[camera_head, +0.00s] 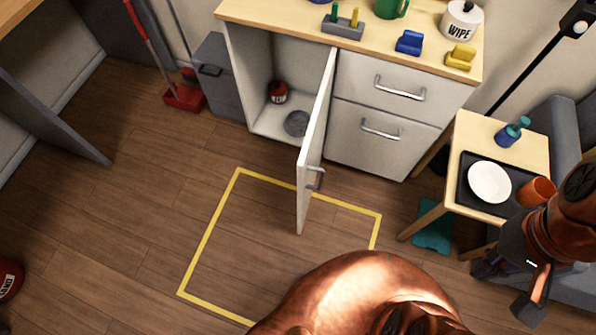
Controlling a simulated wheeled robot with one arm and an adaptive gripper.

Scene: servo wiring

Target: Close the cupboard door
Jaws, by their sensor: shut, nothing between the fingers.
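The cupboard door (313,150) is white and stands wide open, swung out from the cabinet front into the room. Its hinge side is next to the drawers, and its free edge points towards me. A metal door handle (316,179) sits near the free edge, on the face turned right. The open cupboard (250,75) shows a red can (278,92) and a grey round item (297,123) inside. My gripper (512,270) is at the lower right, shut and empty, well apart from the door and near the side table. My arm partly hides its shape.
A side table (504,140) at right holds a black tray with a white plate (489,182) and an orange cup (537,191). A yellow floor outline (207,232) lies under the door. A grey bin (219,75) stands left of the cabinet. The left floor is mostly clear.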

